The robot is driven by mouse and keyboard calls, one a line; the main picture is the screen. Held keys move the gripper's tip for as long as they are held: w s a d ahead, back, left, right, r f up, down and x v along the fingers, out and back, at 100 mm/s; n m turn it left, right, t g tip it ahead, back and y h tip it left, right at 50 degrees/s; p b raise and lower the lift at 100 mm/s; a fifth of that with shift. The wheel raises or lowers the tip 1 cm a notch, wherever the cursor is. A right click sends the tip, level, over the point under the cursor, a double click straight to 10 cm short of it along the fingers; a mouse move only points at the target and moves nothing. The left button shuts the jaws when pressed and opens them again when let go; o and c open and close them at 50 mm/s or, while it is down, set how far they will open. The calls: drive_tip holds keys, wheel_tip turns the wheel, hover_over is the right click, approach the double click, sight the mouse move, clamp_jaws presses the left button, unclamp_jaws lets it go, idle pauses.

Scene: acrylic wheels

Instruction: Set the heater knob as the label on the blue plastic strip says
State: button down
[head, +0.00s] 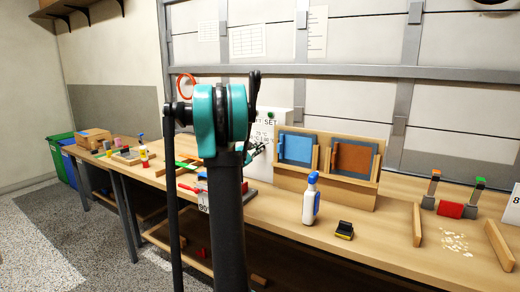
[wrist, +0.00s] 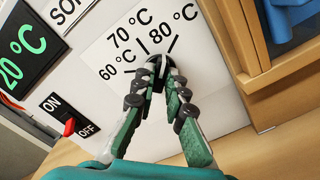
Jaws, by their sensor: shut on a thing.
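The heater (head: 270,125) is a white box with a green light, partly hidden behind my arm in the head view. In the wrist view its white face (wrist: 225,110) carries 60, 70 and 80 °C marks above a dark knob (wrist: 157,62). My gripper (wrist: 158,78) is shut on the knob; its fingertips cover most of it, so I cannot tell where the knob points. A dark display (wrist: 25,48) shows green digits ending in 20 °C. A red switch lever (wrist: 70,127) sits between ON and OFF. I cannot make out a blue plastic strip for sure.
A small white tag (head: 203,203) at the table edge seems to read 60. Wooden framing (wrist: 285,75) stands close right of the knob.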

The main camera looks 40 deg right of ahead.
drive_tip(key=shift+n, duration=1.1)
drive_tip(key=n, duration=0.4)
drive_tip(key=shift+n, duration=0.3)
drive_tip(key=n, duration=0.4)
